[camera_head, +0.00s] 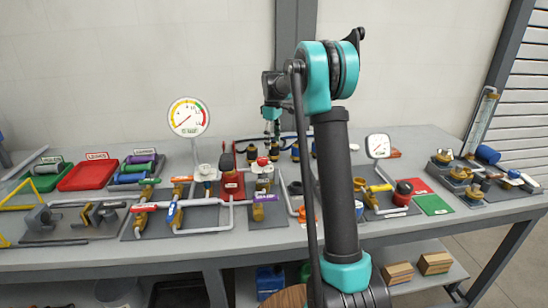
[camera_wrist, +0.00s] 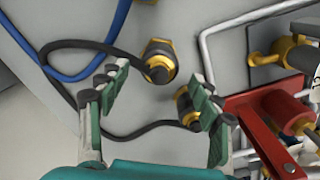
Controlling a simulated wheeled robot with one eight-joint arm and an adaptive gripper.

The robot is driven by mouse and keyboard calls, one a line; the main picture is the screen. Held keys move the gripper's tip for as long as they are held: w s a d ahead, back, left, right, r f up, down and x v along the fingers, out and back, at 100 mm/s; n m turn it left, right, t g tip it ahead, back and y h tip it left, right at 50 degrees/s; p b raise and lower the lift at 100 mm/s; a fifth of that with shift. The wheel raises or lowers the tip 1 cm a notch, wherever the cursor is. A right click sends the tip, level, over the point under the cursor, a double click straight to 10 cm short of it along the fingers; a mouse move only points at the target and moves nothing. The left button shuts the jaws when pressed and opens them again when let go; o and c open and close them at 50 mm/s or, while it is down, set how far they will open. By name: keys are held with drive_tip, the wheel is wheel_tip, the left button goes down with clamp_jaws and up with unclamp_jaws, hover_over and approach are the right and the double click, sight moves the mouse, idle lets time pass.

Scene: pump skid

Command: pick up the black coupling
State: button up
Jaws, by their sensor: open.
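In the head view my gripper (camera_head: 272,130) points down over the table's back middle; the coupling cannot be made out surely there.
A red bracket with a brass-and-red valve (camera_wrist: 277,108) stands close right of my gripper. White pipes (camera_wrist: 207,55) run beyond it. A blue hose (camera_wrist: 75,73) curves at upper left. A round gauge (camera_head: 188,117) and several coloured valves crowd the grey table (camera_head: 130,262).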

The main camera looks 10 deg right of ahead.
sight(274, 145)
drive_tip(key=shift+s+d+f, duration=0.1)
drive_tip(key=shift+d+f, duration=0.05)
drive_tip(key=shift+f, duration=1.2)
drive_tip(key=shift+d+f, duration=0.15)
drive_tip(key=shift+f, duration=1.2)
drive_tip(key=c, duration=1.4)
wheel_tip(274, 145, up, 20)
drive_tip(key=shift+r, duration=0.1)
